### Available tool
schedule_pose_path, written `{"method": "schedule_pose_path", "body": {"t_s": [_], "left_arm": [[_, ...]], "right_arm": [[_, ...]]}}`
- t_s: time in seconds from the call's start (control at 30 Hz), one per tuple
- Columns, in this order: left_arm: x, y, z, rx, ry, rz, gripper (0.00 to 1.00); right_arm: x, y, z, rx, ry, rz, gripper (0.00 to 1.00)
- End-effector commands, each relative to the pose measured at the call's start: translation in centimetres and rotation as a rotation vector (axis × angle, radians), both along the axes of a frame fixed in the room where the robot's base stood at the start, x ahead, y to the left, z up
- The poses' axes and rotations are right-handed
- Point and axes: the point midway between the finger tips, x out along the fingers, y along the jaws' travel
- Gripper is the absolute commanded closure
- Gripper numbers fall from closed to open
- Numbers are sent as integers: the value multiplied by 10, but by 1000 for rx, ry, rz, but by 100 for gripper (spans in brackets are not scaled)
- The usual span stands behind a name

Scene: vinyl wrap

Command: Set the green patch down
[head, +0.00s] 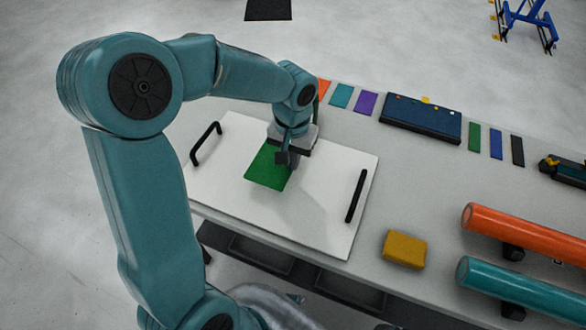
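The green patch (265,170) is a flat green sheet over the white board (222,190), in the middle of the head view. My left gripper (287,160) reaches down from above at the patch's right edge and appears shut on it. The fingers are small and partly dark, and they hide that edge. A soft shadow falls on the board to the lower right. I cannot tell exactly how high the patch is above the board. My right gripper is not in view.
The white board has two black handles (206,143) (356,196). A yellow block (404,249) lies on the table right of it. Orange (530,236) and teal (520,287) rolls lie at the right. Colour swatches (364,103) and a dark blue case (420,121) line the back edge.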

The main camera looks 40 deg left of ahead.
Motion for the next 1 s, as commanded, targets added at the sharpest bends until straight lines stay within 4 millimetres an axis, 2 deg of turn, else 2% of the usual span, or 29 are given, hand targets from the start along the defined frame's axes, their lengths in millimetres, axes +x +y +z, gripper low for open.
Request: {"method": "schedule_pose_path", "body": {"t_s": [0.3,0.7,0.8,1.0], "left_arm": [[2,0,-43,-1,2,0,100],[3,0,-50,-1,0,0,100],[3,0,-47,-1,-1,-1,71],[3,0,-47,-1,0,-1,71]], "right_arm": [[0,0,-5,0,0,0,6],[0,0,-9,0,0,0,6],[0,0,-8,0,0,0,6],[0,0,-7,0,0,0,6]]}}
